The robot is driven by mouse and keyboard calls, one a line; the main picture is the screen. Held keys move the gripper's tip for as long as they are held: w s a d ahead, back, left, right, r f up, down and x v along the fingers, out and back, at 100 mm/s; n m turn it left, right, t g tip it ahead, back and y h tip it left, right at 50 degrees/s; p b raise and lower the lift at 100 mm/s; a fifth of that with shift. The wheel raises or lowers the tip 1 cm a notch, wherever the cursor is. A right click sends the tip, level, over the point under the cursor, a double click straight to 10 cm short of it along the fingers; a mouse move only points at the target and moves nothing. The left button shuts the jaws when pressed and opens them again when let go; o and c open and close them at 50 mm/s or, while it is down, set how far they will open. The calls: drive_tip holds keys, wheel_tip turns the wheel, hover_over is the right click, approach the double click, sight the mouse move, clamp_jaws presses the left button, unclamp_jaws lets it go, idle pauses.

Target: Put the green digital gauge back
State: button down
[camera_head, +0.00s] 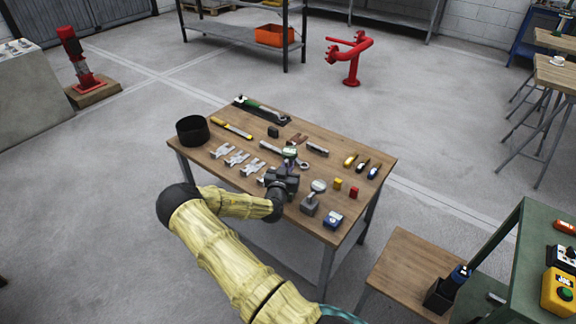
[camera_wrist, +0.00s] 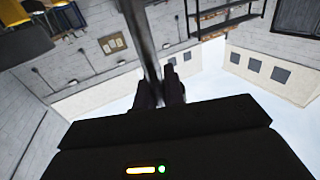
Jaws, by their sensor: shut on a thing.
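My gripper (camera_head: 287,174) is over the near part of the wooden workbench, among the tools. In the wrist view my gripper (camera_wrist: 159,93) is shut on a grey metal stem (camera_wrist: 142,35) that runs up out of the picture. In the head view a small round gauge with a greenish face, the green digital gauge (camera_head: 290,153), shows just above my fingers. Its lower part is hidden by the gripper. A second round gauge (camera_head: 318,186) stands on a dark block (camera_head: 310,204) just right of my gripper.
A lower wooden table (camera_head: 398,272) stands at right.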

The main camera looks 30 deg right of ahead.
drive_tip(key=c, duration=1.5)
unclamp_jaws()
drive_tip(key=shift+f, duration=0.1)
drive_tip(key=v, duration=1.2)
drive_tip(key=shift+b, duration=0.4)
